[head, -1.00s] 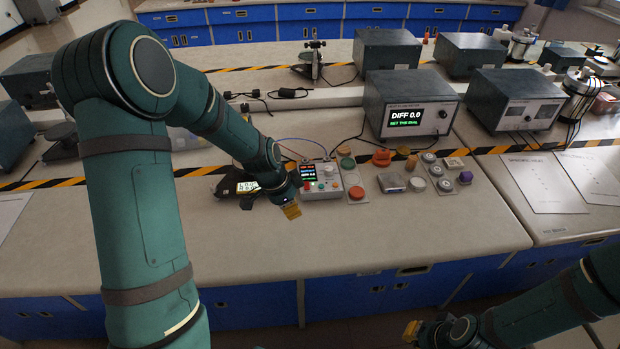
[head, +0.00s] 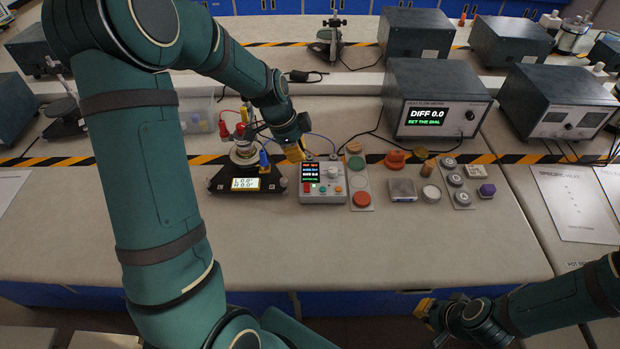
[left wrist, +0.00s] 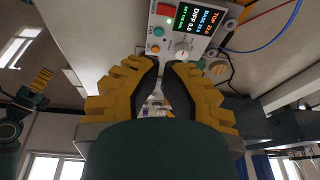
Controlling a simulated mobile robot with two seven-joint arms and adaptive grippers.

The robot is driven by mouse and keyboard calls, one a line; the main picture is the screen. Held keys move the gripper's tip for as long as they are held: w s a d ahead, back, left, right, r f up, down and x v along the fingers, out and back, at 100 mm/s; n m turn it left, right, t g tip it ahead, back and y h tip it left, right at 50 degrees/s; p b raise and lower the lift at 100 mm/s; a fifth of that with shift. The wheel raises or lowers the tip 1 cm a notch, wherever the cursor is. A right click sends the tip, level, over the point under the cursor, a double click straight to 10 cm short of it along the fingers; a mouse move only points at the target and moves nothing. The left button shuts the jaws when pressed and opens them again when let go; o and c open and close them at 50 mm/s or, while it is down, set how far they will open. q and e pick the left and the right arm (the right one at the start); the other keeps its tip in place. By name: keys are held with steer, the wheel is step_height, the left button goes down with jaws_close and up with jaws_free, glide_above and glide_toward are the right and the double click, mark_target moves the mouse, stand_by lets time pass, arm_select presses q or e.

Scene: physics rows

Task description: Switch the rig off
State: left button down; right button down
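The control box (head: 322,196) stands on the bench with its screen (head: 310,170) lit, reading DIFF 0.0. It has a red switch (left wrist: 165,9) beside a glowing green lamp (left wrist: 169,20), orange and teal buttons, and a pale knob (left wrist: 183,51). Left of it is the rig's black stand (head: 246,183) with a lit L/R readout and wired metal parts. My left gripper (head: 294,153) hovers by the box's back left corner, empty, its fingertips drawn close together; it also shows in the left wrist view (left wrist: 163,66). My right gripper (head: 432,322) is low at the right, its fingers unclear.
The heat flow meter (head: 437,92) behind is lit, reading DIFF 0.0, SET THE DIAL. Right of the box are a strip with a red disc (head: 361,199), an orange piece (head: 397,158) and several small parts. Loose cables cross behind. The front of the bench is clear.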

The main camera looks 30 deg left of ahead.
mark_target(313, 189)
arm_select(q)
steer(key=x, duration=0.8)
steer(key=b+x, duration=0.1)
steer(key=x, duration=0.4)
steer(key=shift+a, duration=0.4)
steer(key=shift+f, duration=0.6)
